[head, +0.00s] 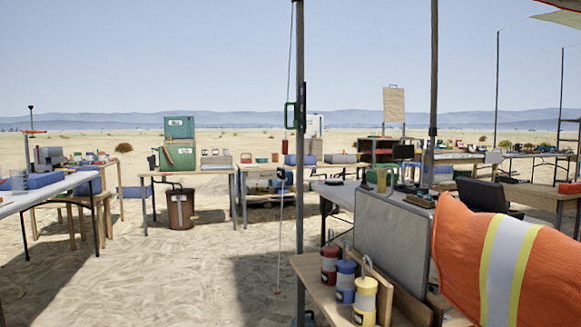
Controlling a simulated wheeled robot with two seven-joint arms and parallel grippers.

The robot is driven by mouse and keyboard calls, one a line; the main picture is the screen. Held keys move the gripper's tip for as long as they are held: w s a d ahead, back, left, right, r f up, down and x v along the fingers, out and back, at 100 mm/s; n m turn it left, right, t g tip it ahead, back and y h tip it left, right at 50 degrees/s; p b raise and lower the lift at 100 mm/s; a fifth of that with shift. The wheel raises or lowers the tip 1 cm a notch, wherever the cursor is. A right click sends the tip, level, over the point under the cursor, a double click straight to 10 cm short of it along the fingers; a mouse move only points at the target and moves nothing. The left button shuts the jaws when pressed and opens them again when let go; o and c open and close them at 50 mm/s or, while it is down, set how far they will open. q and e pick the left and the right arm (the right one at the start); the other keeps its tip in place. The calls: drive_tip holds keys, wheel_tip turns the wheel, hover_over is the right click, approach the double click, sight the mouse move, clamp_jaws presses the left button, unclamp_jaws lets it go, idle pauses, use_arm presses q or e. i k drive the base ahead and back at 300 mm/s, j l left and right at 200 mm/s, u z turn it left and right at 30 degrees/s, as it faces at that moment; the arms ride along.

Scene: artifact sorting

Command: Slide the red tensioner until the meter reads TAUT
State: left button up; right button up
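A grey upright pole (300,200) stands near me in the middle of the head view. A green frame-shaped piece (291,116) is on its left side, with a dark fitting beside it. A thin line runs down close to the pole and continues as a pale cord or rod (281,235) to a small reddish end (278,291) near the sand. I cannot make out a red tensioner for certain, and I can read no meter or the word TAUT. Neither of my grippers shows.
A wooden shelf with red, blue and yellow canisters (365,301) stands at the lower right, by a grey panel (393,238) and an orange striped fabric (505,255). A white table (38,192) is at left; more laden tables stand behind. Open sand (170,275) lies left of the pole.

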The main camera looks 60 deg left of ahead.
sight(284, 148)
drive_tip(key=u, duration=1.85)
drive_tip(key=i+j+z, duration=0.1)
drive_tip(key=i+j, duration=0.15)
drive_tip(key=j, duration=0.2)
drive_tip(key=i+j+z, duration=0.15)
drive_tip(key=i+j, duration=0.15)
drive_tip(key=j, duration=0.15)
drive_tip(key=i+j+z, duration=0.1)
drive_tip(key=j, duration=0.35)
drive_tip(key=i+j+z, duration=0.15)
drive_tip(key=i+j, duration=0.15)
drive_tip(key=j, duration=0.25)
drive_tip(key=i+j+z, duration=0.1)
drive_tip(key=j, duration=0.4)
drive_tip(key=i+j+z, duration=0.15)
drive_tip(key=j, duration=0.4)
drive_tip(key=i+j+z, duration=0.1)
drive_tip(key=i+j, duration=0.15)
drive_tip(key=j, duration=0.3)
drive_tip(key=i+j+z, duration=0.15)
drive_tip(key=j, duration=0.45)
drive_tip(key=i+j+u, duration=0.15)
drive_tip(key=i, duration=0.15)
